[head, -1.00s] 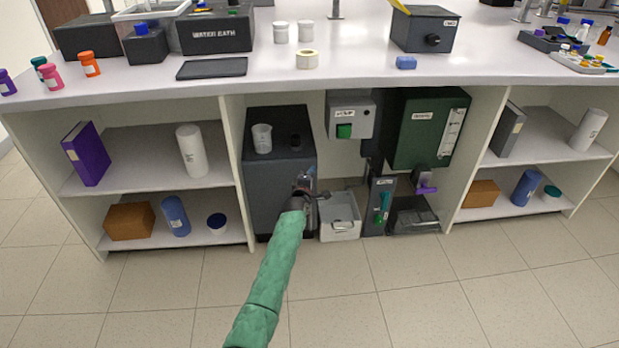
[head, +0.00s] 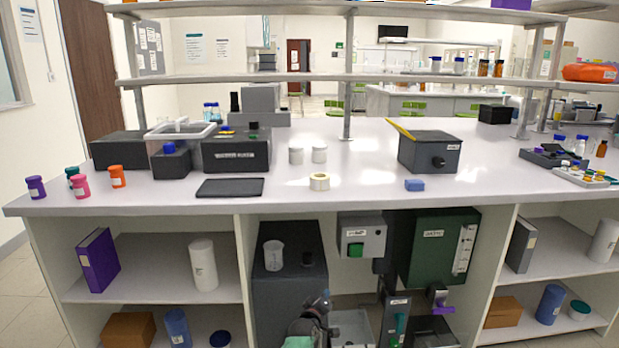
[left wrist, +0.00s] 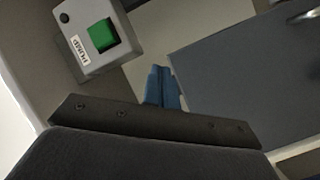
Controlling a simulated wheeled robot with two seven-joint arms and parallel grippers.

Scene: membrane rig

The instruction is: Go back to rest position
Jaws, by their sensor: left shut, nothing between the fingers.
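My left gripper (head: 322,298) is low in the head view, in front of the right edge of the dark grey cabinet (head: 283,292) under the bench. It is below and left of the grey pump box (head: 375,230) with the green button. In the left wrist view its blue fingertips (left wrist: 162,82) are together with nothing between them. They point into the space beside the pump box (left wrist: 82,55), apart from its green button (left wrist: 103,35). Most of my left arm is below the head picture. My right gripper is not in view.
The white bench top (head: 370,198) overhangs the gripper. A green tank box (head: 428,245) and a dark valve panel (head: 396,318) stand to the right. A pale bin (head: 352,325) is close beside the gripper. A beaker (head: 273,255) stands on the cabinet.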

